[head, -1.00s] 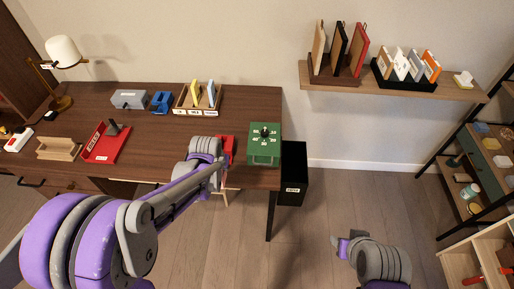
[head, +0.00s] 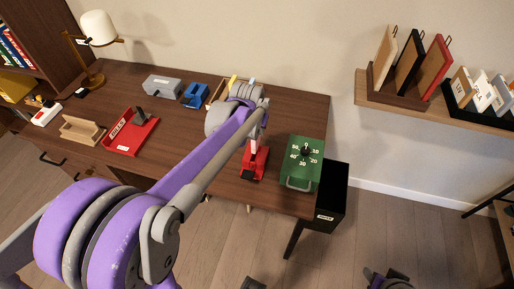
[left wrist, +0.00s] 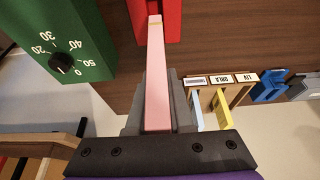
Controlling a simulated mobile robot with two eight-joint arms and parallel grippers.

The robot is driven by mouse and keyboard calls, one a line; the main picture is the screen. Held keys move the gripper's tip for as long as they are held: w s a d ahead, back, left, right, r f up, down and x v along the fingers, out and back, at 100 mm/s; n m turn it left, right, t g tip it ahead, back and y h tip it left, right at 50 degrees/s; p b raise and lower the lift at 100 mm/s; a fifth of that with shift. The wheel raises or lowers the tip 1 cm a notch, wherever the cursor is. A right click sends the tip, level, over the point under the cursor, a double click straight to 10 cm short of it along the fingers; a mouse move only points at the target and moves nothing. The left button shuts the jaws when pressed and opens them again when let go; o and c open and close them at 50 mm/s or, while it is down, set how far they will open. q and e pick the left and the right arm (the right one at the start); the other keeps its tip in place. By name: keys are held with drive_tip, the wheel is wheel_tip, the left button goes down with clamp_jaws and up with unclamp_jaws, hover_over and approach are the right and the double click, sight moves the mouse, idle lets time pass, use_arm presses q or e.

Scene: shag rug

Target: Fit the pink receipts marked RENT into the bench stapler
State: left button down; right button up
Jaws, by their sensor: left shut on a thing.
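My left gripper (left wrist: 160,98) is shut on the pink receipts (left wrist: 155,62), a narrow pink strip that sticks out lengthwise from between its fingers. The strip's far end meets the red bench stapler (left wrist: 182,18); I cannot tell whether it is inside or only over it. No RENT mark is readable. In the head view the red stapler (head: 253,164) stands near the desk's front edge, and my left wrist is over the desk behind it, hiding part of the area. My right gripper (head: 376,274) is barely in view at the bottom edge.
A green timer box (head: 303,178) stands just right of the stapler. A red tray (head: 132,139), a wooden holder (head: 84,135), a grey box (head: 162,86) and a blue device (head: 195,95) are on the desk's left side. A black bin (head: 334,205) is beside the desk.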

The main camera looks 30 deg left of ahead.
sight(257, 144)
use_arm(q)
wheel_tip(257, 144, down, 3)
drive_tip(key=shift+s+d+r, duration=0.1)
drive_tip(key=shift+f+b, duration=0.3)
drive_tip(key=shift+f, duration=1.85)
drive_tip(key=shift+f, duration=0.2)
drive_tip(key=c, duration=0.8)
unclamp_jaws()
drive_tip(key=shift+r, duration=0.15)
